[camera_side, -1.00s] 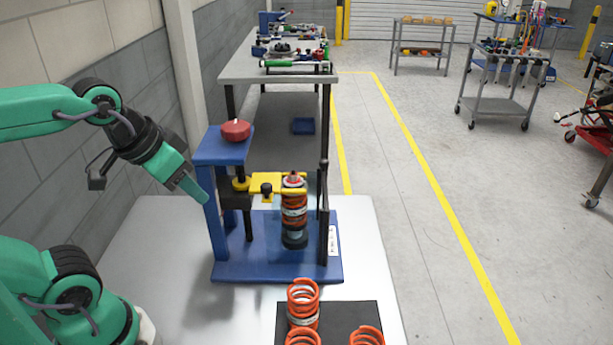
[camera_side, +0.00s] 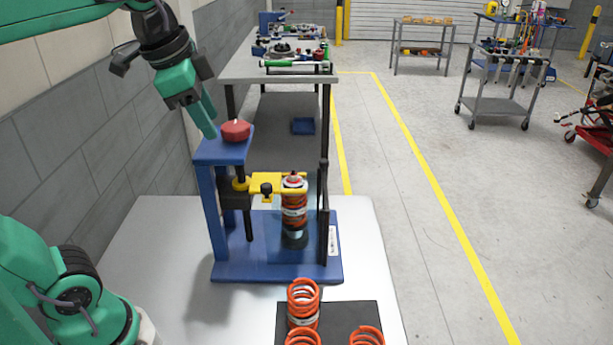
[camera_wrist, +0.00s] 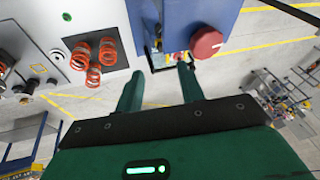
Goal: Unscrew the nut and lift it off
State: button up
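The blue spring-compressor fixture (camera_side: 277,270) stands on the pale table. Its yellow clamp (camera_side: 265,180) reaches to the top of an upright strut with an orange spring (camera_side: 294,210). The nut is too small to make out clearly; a small reddish and grey top piece (camera_side: 293,178) shows at the strut's top. A red round knob (camera_side: 235,131) sits on the fixture's blue top plate, and also shows in the wrist view (camera_wrist: 207,43). My gripper (camera_side: 211,133) points down, just left of the knob. In the wrist view my gripper (camera_wrist: 160,70) has its fingers apart with nothing between them.
Loose orange springs (camera_side: 303,300) stand on a black mat (camera_side: 342,318) at the table's front. A grey workbench with tools (camera_side: 275,68) is behind the fixture. The table left of the fixture is clear.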

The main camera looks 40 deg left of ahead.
jog(key=w+m+g, duration=0.2)
jog(key=w+m, duration=0.5)
jog(key=m, duration=0.2)
jog(key=m+g, duration=0.2)
jog(key=m, duration=0.9)
send_over(293, 174)
notch_tip(293, 174, down, 8)
jog(key=shift+r, duration=0.2)
jog(key=shift+w+f, duration=0.1)
jog(key=shift+f, duration=0.05)
jog(key=shift+f, duration=2.85)
jog(key=shift+f, duration=1.85)
jog(key=shift+r, duration=0.25)
grip_shut()
